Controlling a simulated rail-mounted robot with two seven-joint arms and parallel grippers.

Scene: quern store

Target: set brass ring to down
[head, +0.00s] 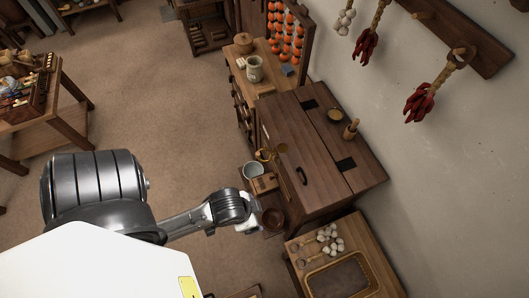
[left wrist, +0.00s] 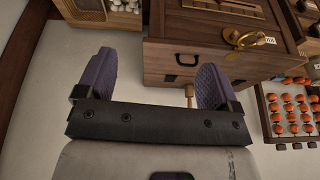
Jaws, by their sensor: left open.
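In the left wrist view, a brass ring (left wrist: 232,37) with a short arm sits at the top edge of a dark wooden chest (left wrist: 165,55). It is beyond and to the right of my left gripper (left wrist: 156,60). The two purple fingers are wide apart with nothing between them, and neither touches the ring. In the head view, a brass-coloured fitting (head: 264,155) shows at the left side of the chest (head: 290,125); I cannot tell for sure that it is the same ring. My right gripper is not in view.
A low table (head: 300,267) with garlic bulbs is at lower right. Strings of orange balls (left wrist: 292,105) are at the wrist view's right. Open floor (head: 180,110) lies left.

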